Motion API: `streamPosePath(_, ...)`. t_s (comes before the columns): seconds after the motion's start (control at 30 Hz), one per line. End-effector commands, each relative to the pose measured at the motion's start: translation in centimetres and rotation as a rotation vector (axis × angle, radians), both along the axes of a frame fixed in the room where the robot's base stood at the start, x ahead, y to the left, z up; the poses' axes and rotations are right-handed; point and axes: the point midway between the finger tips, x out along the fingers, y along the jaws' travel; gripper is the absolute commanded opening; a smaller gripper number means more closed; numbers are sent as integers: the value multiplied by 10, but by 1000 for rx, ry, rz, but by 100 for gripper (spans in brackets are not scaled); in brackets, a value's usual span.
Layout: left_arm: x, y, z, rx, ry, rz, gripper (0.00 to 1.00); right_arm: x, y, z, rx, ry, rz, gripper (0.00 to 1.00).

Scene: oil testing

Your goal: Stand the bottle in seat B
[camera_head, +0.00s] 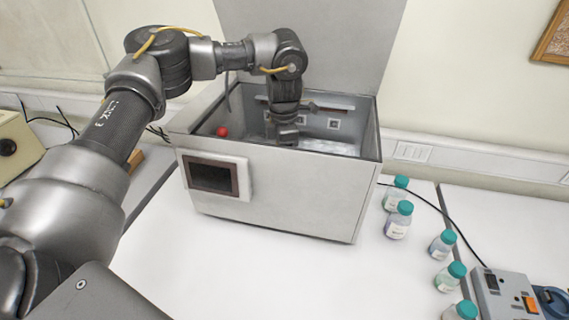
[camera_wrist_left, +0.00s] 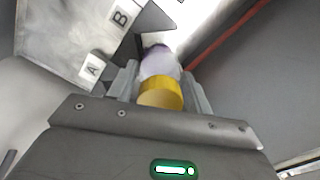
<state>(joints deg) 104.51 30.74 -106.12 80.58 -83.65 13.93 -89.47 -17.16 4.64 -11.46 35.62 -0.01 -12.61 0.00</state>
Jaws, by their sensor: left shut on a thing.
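The bottle (camera_wrist_left: 158,66) has a yellow cap (camera_wrist_left: 160,94) and purplish contents. It is between the fingers of my left gripper (camera_wrist_left: 160,84), which is shut on it. In the head view, my left gripper (camera_head: 284,138) reaches down inside the open grey box (camera_head: 285,190), and the front wall hides the bottle. On the inner wall, label B (camera_wrist_left: 122,17) and label A (camera_wrist_left: 93,69) lie left of the bottle. A dark plate edge (camera_wrist_left: 152,20) is close to the bottle's far end; I cannot tell whether they touch. My right gripper is not in view.
The box's raised lid (camera_head: 310,40) stands behind my arm. A red knob (camera_head: 222,132) is at the box's left. Several teal-capped bottles (camera_head: 398,220) stand right of the box, near a grey device (camera_head: 505,295). The table front is clear.

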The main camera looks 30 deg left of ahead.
Motion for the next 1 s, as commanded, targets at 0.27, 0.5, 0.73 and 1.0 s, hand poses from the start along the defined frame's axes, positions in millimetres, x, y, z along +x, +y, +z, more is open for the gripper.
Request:
streamPosePath(0.27, -1, -1, -28, -2, 4, 0, 22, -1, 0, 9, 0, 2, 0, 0)
streamPosePath(0.5, 0, 0, -41, 0, -1, 0, 22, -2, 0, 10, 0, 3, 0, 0)
streamPosePath(0.73, 0, 0, -43, 0, 0, -1, 22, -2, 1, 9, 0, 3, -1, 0)
streamPosePath(1.0, 0, 0, -45, 0, 0, 0, 72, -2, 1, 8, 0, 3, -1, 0)
